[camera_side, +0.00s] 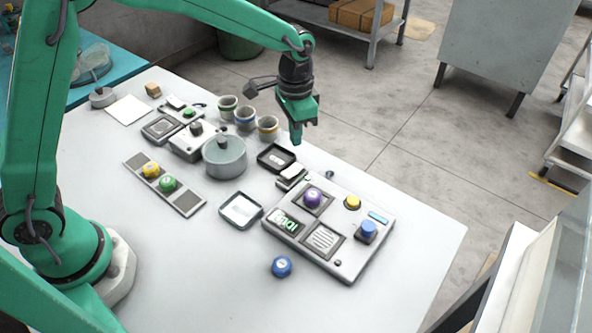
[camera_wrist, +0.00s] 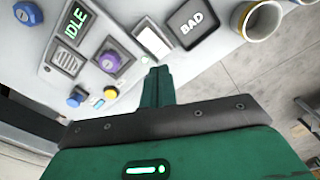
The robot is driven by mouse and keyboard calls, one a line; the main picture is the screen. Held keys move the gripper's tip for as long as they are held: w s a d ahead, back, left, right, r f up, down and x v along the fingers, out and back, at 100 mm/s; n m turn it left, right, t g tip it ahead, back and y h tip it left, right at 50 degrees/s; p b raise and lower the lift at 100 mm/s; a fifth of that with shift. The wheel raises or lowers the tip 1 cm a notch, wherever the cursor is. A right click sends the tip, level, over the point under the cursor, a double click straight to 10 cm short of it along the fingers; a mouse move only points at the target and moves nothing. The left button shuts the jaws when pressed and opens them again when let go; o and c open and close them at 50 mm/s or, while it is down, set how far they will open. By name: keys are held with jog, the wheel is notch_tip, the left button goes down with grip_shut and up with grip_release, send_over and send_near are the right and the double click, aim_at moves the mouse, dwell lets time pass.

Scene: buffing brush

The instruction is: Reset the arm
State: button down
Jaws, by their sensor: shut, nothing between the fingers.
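My gripper (camera_side: 297,130) is green and shut, with nothing held. It hangs above the far edge of the white table, behind the black tray and the control box. In the wrist view its fingers (camera_wrist: 158,75) point toward the white pad and the black tray marked BAD (camera_wrist: 190,20). My arm reaches across from the left in the side view. The control box (camera_side: 352,262) carries a purple knob (camera_side: 313,196), a yellow button (camera_side: 352,202), a blue knob (camera_side: 368,230) and a display (camera_side: 287,223) that reads IDLE in the wrist view.
A blue piece (camera_side: 281,266) lies on the table (camera_side: 220,285) before the box. A strip (camera_side: 185,201) holds yellow and green pieces. A round grey pot (camera_side: 225,158), a pale tray (camera_side: 240,211) and three cups (camera_side: 245,119) stand nearby. The table's front is mostly clear.

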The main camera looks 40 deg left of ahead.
jog(key=s+a+r+n+t, duration=0.3)
jog(key=s+a+r, duration=0.6)
jog(key=r, duration=0.3)
jog(key=s+a+r+n+t, duration=0.1)
jog(key=s+a, duration=0.2)
jog(key=s, duration=0.4)
jog(key=s+a+r+n+t, duration=0.1)
jog(key=s+a+n, duration=0.1)
jog(key=s, duration=0.5)
jog(key=shift+a+t, duration=0.3)
jog(key=shift+a, duration=0.1)
